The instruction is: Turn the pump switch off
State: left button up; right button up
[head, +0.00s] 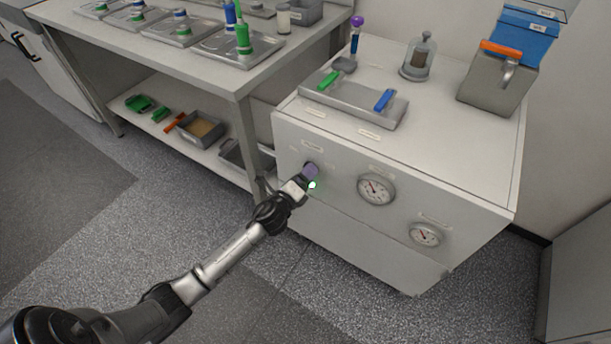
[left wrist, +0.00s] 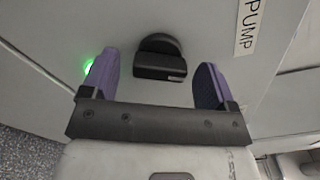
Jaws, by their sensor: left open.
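The pump switch (left wrist: 160,60) is a black rotary knob on the white cabinet front. In the left wrist view it sits between and just beyond the two purple fingertips of my left gripper (left wrist: 160,85). The gripper is open, with a gap on both sides of the knob. A label reading PUMP (left wrist: 250,25) is to the right of the knob there. A green light (left wrist: 88,66) glows beside the left finger. In the head view my left gripper (head: 309,172) is at the cabinet front and largely hides the switch; the green light (head: 312,185) shows beside it. My right gripper is not in view.
The white cabinet (head: 440,165) carries two round gauges, the nearer one (head: 376,189) right of my gripper. On its top are a metal tray (head: 370,115), a glass jar (head: 419,58) and a grey bin (head: 495,85). A bench (head: 245,85) stands at the left.

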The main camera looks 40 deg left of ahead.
pick_arm(q)
jog(key=shift+w, duration=0.55)
jog(key=c, duration=0.9)
